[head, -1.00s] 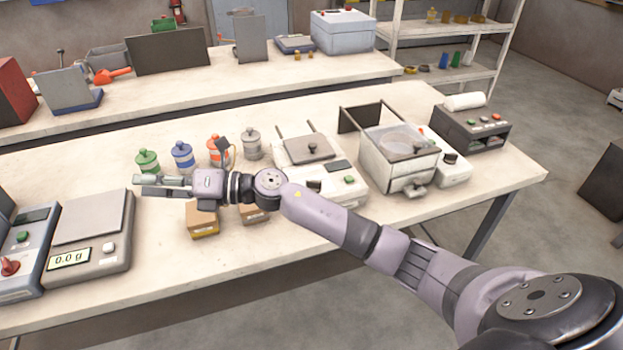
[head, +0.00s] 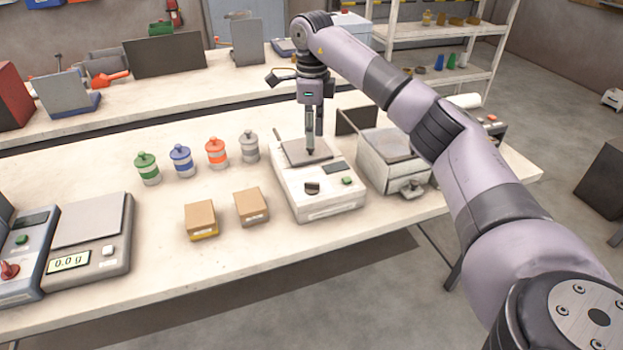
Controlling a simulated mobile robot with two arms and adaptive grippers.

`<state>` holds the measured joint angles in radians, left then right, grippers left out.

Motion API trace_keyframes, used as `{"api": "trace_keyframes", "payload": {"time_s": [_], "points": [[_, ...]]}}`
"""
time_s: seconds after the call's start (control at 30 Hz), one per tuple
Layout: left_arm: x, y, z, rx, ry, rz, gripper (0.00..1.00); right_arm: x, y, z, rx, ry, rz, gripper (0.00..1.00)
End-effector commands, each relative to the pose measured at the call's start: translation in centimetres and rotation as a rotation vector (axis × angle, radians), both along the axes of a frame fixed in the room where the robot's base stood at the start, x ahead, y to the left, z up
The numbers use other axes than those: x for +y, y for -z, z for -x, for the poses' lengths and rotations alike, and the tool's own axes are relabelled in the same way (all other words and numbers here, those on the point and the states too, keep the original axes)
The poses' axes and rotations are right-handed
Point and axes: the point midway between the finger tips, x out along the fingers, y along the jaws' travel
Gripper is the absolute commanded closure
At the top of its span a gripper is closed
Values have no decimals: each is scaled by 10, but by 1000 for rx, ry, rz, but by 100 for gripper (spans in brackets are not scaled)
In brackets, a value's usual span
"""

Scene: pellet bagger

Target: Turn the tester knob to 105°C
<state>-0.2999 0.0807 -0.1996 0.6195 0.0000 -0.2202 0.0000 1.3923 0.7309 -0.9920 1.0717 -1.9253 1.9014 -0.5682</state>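The tester (head: 325,204) is a white box on the bench with a small dark display (head: 335,168), a green button (head: 346,181) and a grey lid plate (head: 295,153) on top. Its black knob (head: 312,187) is on the front left of the panel; the dial marks are too small to read. My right gripper (head: 311,150) points straight down over the lid plate, behind the knob and apart from it. Its fingertips cover the lid's small handle. I cannot tell whether they are closed on it. My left gripper is not in view.
A box-shaped machine (head: 388,168) stands right of the tester, partly behind my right arm. Two cardboard boxes (head: 201,219) (head: 251,207) and several coloured jars (head: 181,160) stand to its left. A scale (head: 115,262) is at the far left. The bench front between is clear.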

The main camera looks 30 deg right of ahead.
Motion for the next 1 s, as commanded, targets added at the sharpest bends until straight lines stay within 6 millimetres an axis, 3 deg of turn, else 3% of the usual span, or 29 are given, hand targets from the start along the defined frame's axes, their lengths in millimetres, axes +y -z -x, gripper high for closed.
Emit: {"api": "trace_keyframes", "payload": {"time_s": [0.6, 0.8, 1.0], "points": [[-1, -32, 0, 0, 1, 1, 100, 1, 127, 1, 1, 0, -3, 70], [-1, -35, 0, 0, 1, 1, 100, 1, 147, 0, 0, 0, -3, 70], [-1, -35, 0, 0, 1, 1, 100, 1, 151, 0, -3, -1, -3, 70]]}}
